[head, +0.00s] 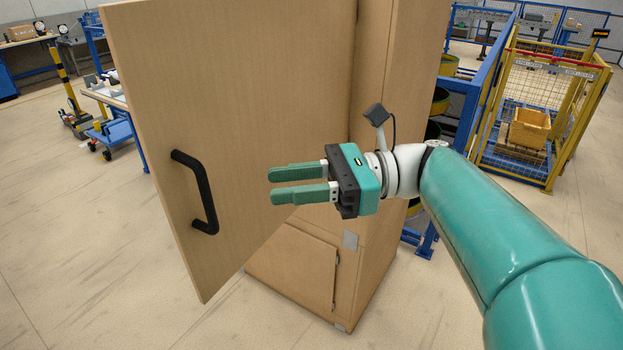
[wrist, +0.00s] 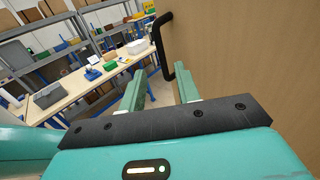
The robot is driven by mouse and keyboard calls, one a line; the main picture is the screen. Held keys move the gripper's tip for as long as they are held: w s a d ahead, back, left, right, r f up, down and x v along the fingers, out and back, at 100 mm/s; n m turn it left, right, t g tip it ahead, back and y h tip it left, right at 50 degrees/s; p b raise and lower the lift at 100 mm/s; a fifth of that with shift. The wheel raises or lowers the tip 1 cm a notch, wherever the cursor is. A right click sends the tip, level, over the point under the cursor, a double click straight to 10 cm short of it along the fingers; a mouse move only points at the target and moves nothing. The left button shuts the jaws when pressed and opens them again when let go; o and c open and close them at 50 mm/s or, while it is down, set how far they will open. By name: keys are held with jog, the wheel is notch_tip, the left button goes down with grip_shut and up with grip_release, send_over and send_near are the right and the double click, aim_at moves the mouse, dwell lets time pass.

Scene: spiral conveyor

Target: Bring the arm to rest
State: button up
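My gripper (head: 300,184) is stretched out in front of a wooden cabinet in the head view. Its two green fingers are parallel with a gap between them, and nothing is held. The fingers also show in the wrist view (wrist: 160,92), apart and empty. The open cabinet door (head: 245,95) stands behind the fingers in the head view. Its black handle (head: 197,192) is to the left of the fingertips and clear of them. The handle also shows in the wrist view (wrist: 158,45), beyond the fingers.
The cabinet body (head: 375,255) stands behind my wrist, with a closed lower door (head: 292,268). A yellow cage (head: 540,115) with a wooden crate (head: 530,128) is at the right. In the wrist view a workbench (wrist: 75,85) and shelves lie to the left. The floor at the left is open.

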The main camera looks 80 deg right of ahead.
jog(key=v, duration=0.2)
jog(key=shift+s+d, duration=0.15)
jog(key=shift+s, duration=0.25)
dwell(0.4)
